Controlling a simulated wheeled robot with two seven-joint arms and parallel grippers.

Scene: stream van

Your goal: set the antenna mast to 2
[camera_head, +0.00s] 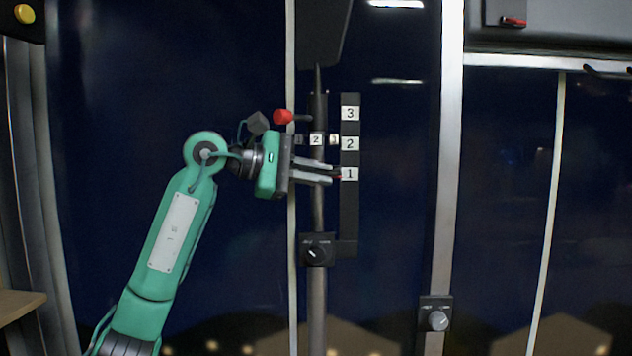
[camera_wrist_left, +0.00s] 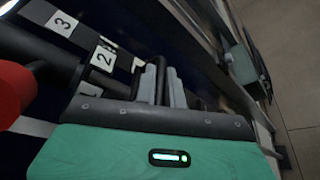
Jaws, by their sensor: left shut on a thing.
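The antenna mast (camera_head: 317,213) is a dark upright pole in the middle of the head view. A dark scale strip (camera_head: 349,205) with white plates 3, 2 and 1 stands just right of it. My left gripper (camera_head: 326,173) reaches in from the left at the level of plate 1, shut on part of the mast. A small dark piece with a red tip (camera_head: 338,177) shows beyond the fingertips, by plate 1. The fingers hide the gripped part. In the left wrist view the gripper (camera_wrist_left: 163,85) shows below plate 2 (camera_wrist_left: 102,58). My right gripper is not seen.
A black rotary knob box (camera_head: 317,251) sits lower on the mast. Another knob (camera_head: 437,319) is on the post to the right.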

